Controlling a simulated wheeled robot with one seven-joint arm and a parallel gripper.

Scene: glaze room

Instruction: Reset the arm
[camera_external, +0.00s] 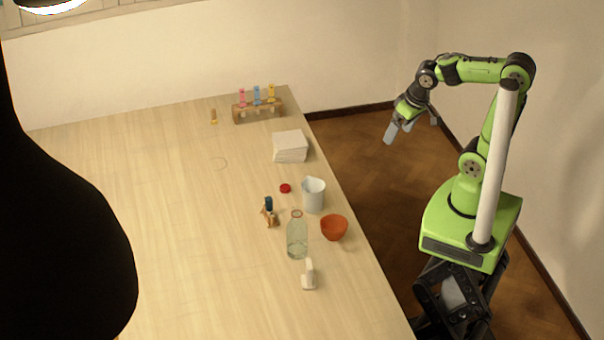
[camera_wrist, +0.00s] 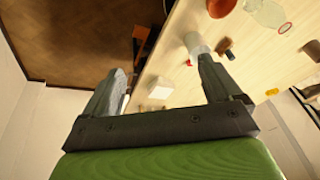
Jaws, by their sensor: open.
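My gripper (camera_external: 399,130) is on a green arm at the right in the external view. It hangs over the floor, to the right of the table and clear of it. In the wrist view my gripper (camera_wrist: 158,85) has its two grey fingers spread apart, with nothing between them. My arm is folded, with its elbow raised above my green base.
The table (camera_external: 160,190) has a glass bottle (camera_external: 297,238), an orange bowl (camera_external: 334,228), a white jug (camera_external: 313,196), a red lid (camera_external: 285,188), a white stack (camera_external: 290,146) and a rack (camera_external: 258,110) with coloured tubes near its right side. The floor (camera_external: 350,150) beside it is bare.

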